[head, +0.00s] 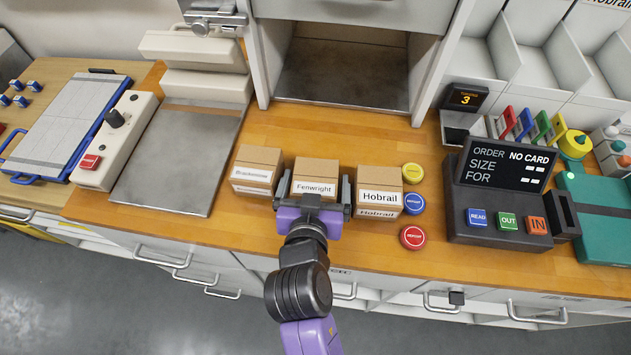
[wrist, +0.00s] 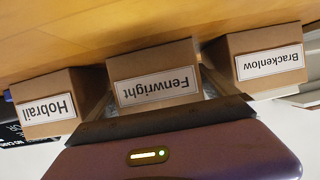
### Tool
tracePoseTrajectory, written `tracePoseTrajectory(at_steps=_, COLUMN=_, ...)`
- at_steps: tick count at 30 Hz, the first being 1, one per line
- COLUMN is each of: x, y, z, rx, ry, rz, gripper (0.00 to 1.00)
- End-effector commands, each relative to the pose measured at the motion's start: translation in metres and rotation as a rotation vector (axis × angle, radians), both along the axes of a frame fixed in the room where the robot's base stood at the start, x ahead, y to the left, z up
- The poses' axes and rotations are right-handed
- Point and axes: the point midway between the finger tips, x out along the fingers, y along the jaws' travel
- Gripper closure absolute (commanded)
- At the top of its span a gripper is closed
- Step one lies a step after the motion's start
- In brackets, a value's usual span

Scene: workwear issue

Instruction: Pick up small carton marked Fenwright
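The small carton marked Fenwright (head: 315,172) is a brown box with a white label. It stands upright on the wooden counter, in the middle of a row of three. In the wrist view the Fenwright carton (wrist: 153,62) is at the centre, its label upside down. My gripper (head: 314,192) is at its front, open, with one finger towards each side of the carton. The fingers lie in the gaps to the neighbouring cartons, and I see no firm contact. The fingertips are partly hidden in the wrist view.
The Brackenlow carton (head: 256,170) stands close on the left and the Hobrail carton (head: 380,190) close on the right. Beyond Hobrail are yellow, blue and red round buttons (head: 412,237). An order display (head: 504,165) stands further right. Bare counter (head: 330,130) lies behind the row.

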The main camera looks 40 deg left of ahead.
Motion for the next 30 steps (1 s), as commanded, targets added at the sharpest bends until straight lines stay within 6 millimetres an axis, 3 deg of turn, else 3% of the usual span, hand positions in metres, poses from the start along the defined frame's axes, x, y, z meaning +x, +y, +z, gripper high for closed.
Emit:
tracePoseTrajectory(at_steps=1, x=0.000, y=0.000, z=0.000, rx=0.000, ry=0.000, rz=0.000, gripper=0.16)
tracePoseTrajectory(at_steps=9, x=0.000, y=0.000, z=0.000, rx=-0.001, ry=-0.001, rz=0.000, gripper=0.69)
tracePoseTrajectory(at_steps=22, x=0.000, y=0.000, z=0.011, rx=0.003, ry=-0.003, rz=0.000, gripper=0.69)
tracePoseTrajectory(at_steps=26, x=0.000, y=0.001, z=0.028, rx=0.005, ry=-0.005, rz=0.001, gripper=0.69)
tracePoseTrajectory(at_steps=30, x=0.001, y=0.000, z=0.058, rx=0.007, ry=-0.006, rz=-0.001, gripper=0.69)
